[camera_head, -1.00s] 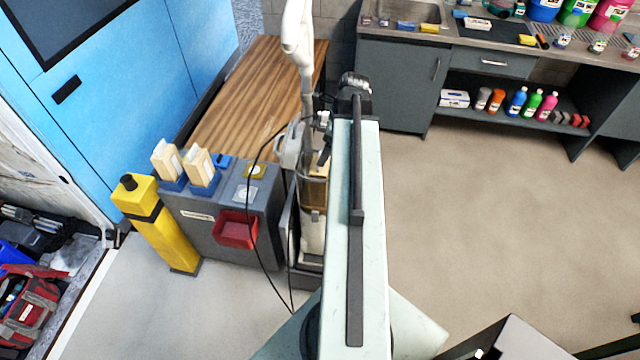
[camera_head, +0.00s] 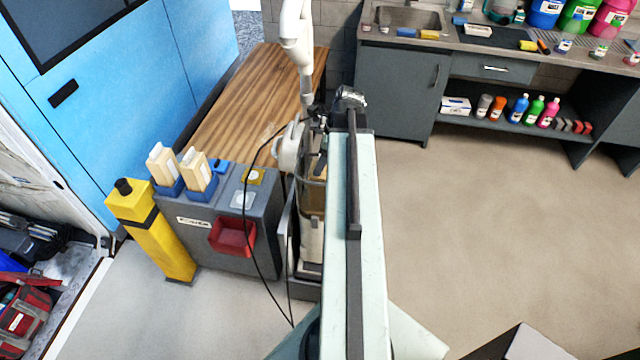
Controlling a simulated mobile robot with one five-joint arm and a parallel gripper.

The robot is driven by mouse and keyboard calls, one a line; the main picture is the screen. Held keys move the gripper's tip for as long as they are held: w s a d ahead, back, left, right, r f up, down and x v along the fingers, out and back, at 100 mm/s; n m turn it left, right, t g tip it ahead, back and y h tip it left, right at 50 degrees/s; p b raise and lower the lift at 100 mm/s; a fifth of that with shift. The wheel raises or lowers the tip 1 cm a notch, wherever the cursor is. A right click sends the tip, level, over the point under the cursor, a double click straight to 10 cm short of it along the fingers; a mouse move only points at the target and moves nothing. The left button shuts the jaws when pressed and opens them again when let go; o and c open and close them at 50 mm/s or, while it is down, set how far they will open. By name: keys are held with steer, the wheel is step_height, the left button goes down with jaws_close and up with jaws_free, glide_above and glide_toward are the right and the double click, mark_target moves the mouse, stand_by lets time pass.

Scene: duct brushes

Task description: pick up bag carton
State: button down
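No carton is plainly marked as the bag carton. A small white and blue carton (camera_head: 456,106) lies on the open shelf under the back counter, left of the bottles. Two cream, carton-like pieces (camera_head: 163,166) (camera_head: 196,170) stand upright in blue holders on the grey cabinet at left. I cannot tell which of these is the bag carton. My arm stretches away from me up the middle, and my gripper (camera_head: 350,97) is at its far end, small and dark. It is apart from the shelf carton and from the cream pieces. Its fingers are not clear.
A grey cabinet (camera_head: 268,215) with a red bin (camera_head: 232,237) and a yellow cylinder (camera_head: 160,240) stand at left. An upright vacuum-like machine (camera_head: 312,230) with a loose black cable is beside my arm. A wooden bench (camera_head: 240,105) is behind. The floor at right is mostly clear.

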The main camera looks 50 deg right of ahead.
steer(key=shift+r, duration=0.1)
step_height(320, 180, up, 19)
steer(key=p, duration=1.9)
steer(key=s+d, duration=0.4)
steer(key=s, duration=0.3)
steer(key=s+d+f+b, duration=0.1)
steer(key=s+d, duration=0.4)
steer(key=s, duration=0.3)
steer(key=shift+s+d, duration=0.15)
steer(key=shift+d, duration=0.15)
steer(key=shift+f, duration=0.2)
